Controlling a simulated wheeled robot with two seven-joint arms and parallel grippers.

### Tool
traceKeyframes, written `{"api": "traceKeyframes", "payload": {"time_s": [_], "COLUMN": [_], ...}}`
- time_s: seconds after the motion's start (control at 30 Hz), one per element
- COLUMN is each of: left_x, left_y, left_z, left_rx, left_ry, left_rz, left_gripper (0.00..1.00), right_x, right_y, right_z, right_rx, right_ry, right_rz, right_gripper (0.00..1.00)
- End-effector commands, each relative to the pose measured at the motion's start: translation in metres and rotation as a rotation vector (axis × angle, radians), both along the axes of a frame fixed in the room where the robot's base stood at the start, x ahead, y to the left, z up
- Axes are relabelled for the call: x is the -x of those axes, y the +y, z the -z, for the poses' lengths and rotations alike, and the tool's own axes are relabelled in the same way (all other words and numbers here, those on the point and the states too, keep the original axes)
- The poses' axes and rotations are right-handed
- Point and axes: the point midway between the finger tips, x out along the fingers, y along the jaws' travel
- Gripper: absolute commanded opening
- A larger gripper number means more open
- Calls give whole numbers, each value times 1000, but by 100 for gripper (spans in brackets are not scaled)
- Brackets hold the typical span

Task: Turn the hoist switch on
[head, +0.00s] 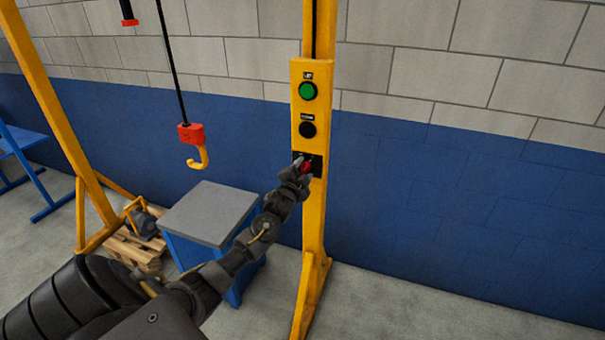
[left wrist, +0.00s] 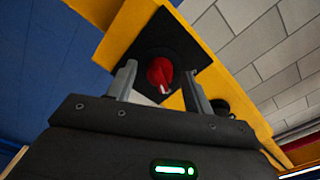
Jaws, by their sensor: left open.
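The hoist switch is a red rotary knob (left wrist: 161,74) on a black square plate (left wrist: 172,42), low on a yellow control panel (head: 309,78). In the head view the red knob (head: 306,168) is partly hidden by my left gripper (head: 300,168). In the left wrist view my left gripper (left wrist: 160,88) is open, with one finger on each side of the knob. I cannot tell whether the fingers touch it. A white mark shows on the knob's lower edge. My right gripper is not in view.
A green button (head: 308,91) and a black button (head: 308,129) sit above the switch. A red hoist hook block (head: 190,133) hangs at left. A blue stand with a grey top (head: 210,212) and a wooden pallet (head: 135,250) are on the floor. The right side is clear.

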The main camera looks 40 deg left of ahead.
Motion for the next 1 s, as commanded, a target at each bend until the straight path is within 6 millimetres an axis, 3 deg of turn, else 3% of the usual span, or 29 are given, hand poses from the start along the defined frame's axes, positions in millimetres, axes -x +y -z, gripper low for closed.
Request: {"api": "traceKeyframes", "payload": {"time_s": [0.17,0.6,1.0], "left_x": [15,89,101], "left_y": [-5,-32,-35], "left_z": [3,3,0], "left_rx": [-1,0,0], "left_ry": [1,0,0], "left_rz": [1,1,0], "left_gripper": [52,52,52], "right_x": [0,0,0], "right_y": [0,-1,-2], "right_z": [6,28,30], "right_rx": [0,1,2], "right_ry": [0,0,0], "right_rz": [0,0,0], "right_gripper": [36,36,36]}}
